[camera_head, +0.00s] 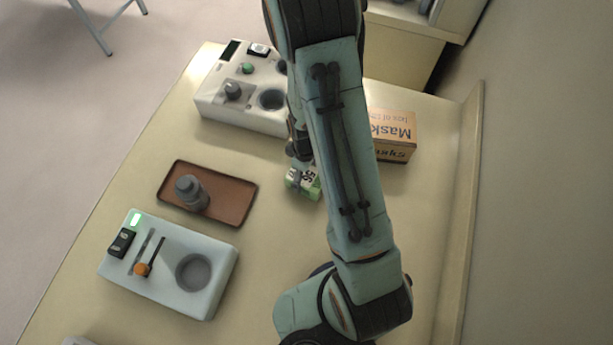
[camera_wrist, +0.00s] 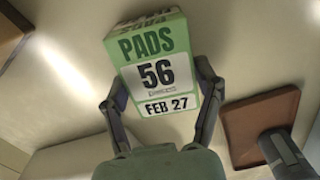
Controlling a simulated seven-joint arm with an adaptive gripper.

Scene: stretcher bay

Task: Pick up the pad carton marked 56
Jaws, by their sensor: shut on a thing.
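The pad carton marked 56 (camera_wrist: 155,72) is a green and white box with "PADS", "56" and "FEB 27" on its face in the wrist view. My gripper (camera_wrist: 158,98) is shut on it, with one finger against each side of the carton. In the head view the carton (camera_head: 303,184) shows beside my arm, near the middle of the table, with part of it hidden by the gripper. I cannot tell whether it touches the table.
A brown tray (camera_head: 236,206) with a grey bottle (camera_head: 191,193) lies left of the carton. A white device (camera_head: 215,112) stands behind, a pale device (camera_head: 160,290) front left, and a mask box (camera_head: 397,134) to the right. Bare tabletop surrounds the carton.

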